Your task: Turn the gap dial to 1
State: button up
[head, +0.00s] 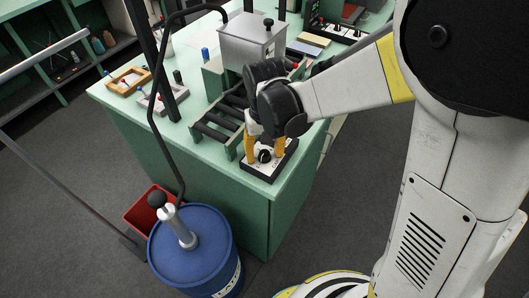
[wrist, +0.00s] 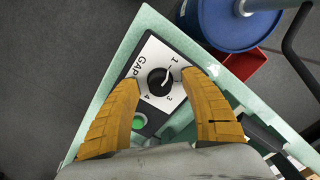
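The gap dial is a round black knob (wrist: 159,82) on a white plate marked GAP (wrist: 143,63), with the numbers 1, 3 and 4 readable around it. The 1 is at the upper right of the knob. A pale mark shows on the knob's right side, but I cannot tell exactly which number it points to. In the head view the knob (head: 264,156) is at the bench's front corner. My gripper (wrist: 159,80) is open, its two orange fingers on either side of the knob with visible gaps. It also shows above the dial in the head view (head: 265,147).
A green button (wrist: 139,121) sits beside the dial on the same panel. A black roller rack (head: 218,125) and a grey metal box (head: 250,42) stand behind on the green bench (head: 235,182). A blue drum (head: 190,250) and a red bin (head: 147,207) stand on the floor.

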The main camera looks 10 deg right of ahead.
aim_at(264, 153)
jog(key=shift+r, duration=0.1)
notch_tip(264, 153, up, 12)
dwell(0.5)
jog(key=s+d+r+m+t, duration=0.1)
jog(key=s+d+r+t, duration=0.1)
jog(key=s+d+t, duration=0.5)
jog(key=s+d, duration=0.3)
jog(key=d, duration=0.3)
jog(key=shift+s+d+m, duration=0.25)
jog(key=shift+s+m, duration=0.05)
jog(key=shift+s, duration=0.1)
dwell(1.4)
